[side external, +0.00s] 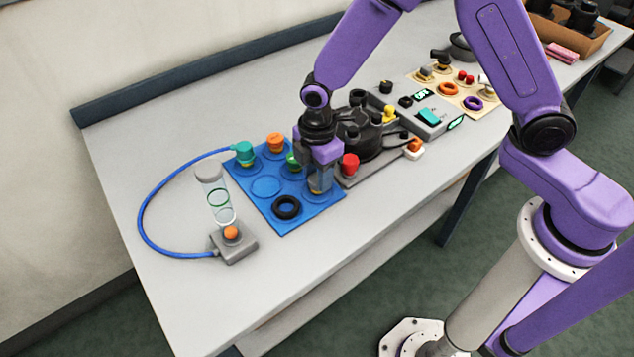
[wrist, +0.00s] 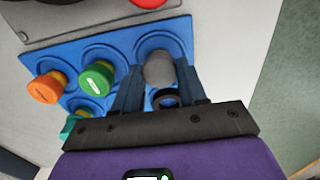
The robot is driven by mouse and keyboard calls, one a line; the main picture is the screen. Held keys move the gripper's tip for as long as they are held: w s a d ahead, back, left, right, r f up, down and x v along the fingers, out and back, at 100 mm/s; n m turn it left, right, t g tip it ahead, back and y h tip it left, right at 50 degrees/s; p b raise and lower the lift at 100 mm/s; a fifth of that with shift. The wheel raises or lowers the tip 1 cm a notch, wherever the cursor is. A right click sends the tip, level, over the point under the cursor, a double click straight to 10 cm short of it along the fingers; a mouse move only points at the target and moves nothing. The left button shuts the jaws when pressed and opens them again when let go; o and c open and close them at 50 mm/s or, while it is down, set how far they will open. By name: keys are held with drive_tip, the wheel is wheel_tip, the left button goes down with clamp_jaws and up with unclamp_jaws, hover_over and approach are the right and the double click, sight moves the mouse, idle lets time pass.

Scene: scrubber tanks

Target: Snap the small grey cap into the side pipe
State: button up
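The small grey cap (wrist: 158,70) sits at a round recess of the blue tray (side external: 255,190). My gripper (side external: 320,185) points down over the tray's right corner. In the wrist view my gripper's fingers (wrist: 159,72) stand on either side of the cap, very close to it. I cannot tell whether they press on it. In the side view the fingers hide the cap. A dark tank assembly (side external: 368,138) stands just behind the tray. I cannot make out its side pipe opening.
The tray also holds an orange cap (wrist: 45,87), a green cap (wrist: 97,78), a teal cap (side external: 244,152) and a black ring (side external: 286,207). A red knob (side external: 350,163) stands close to my gripper. A clear cylinder (side external: 217,200) with a blue hose is at left. The front table area is clear.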

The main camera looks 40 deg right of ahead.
drive_tip(key=c, duration=0.4)
drive_tip(key=shift+r, duration=0.15)
drive_tip(key=shift+r, duration=2.35)
drive_tip(key=shift+r, duration=0.1)
